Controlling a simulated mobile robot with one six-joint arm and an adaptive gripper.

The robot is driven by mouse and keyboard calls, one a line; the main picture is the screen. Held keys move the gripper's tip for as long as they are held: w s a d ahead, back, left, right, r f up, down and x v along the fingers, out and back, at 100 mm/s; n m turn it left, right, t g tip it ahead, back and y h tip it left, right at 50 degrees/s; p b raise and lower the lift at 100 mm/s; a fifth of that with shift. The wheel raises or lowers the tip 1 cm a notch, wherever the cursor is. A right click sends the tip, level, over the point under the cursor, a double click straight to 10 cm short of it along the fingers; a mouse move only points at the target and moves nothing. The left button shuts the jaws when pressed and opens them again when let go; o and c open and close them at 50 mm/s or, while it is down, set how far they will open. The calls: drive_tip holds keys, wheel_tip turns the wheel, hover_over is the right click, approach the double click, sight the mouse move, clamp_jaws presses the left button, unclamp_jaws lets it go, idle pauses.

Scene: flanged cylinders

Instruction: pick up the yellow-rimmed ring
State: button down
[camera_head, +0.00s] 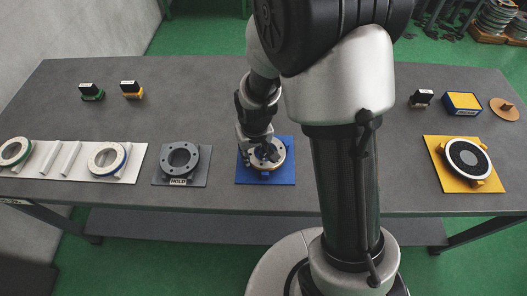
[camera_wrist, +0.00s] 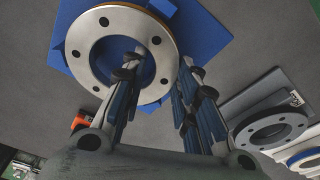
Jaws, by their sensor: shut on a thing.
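The ring with a yellow-orange rim is a silver flange with bolt holes (camera_wrist: 80,65). In the head view it (camera_head: 280,160) is over the blue plate (camera_head: 267,178) at the middle of the table, partly hidden by my gripper (camera_head: 262,150). In the wrist view my gripper (camera_wrist: 155,75) is shut on the ring's wall, with one finger inside the hole and the other outside. The blue plate also shows behind the ring in the wrist view (camera_wrist: 208,35). I cannot tell whether the ring touches its support.
Left of the blue plate is a grey plate with a dark flange (camera_head: 181,159), labelled HOLD. A white rack (camera_head: 130,165) holds a blue-rimmed ring (camera_head: 107,158) and a green-rimmed ring (camera_head: 15,151). A yellow plate with a round disc (camera_head: 467,157) is at right. Small blocks stand behind.

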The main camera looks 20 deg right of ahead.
drive_tip(key=shift+w+r, duration=0.1)
drive_tip(key=shift+r, duration=0.05)
wheel_tip(320, 180, up, 20)
drive_tip(key=p, duration=0.6)
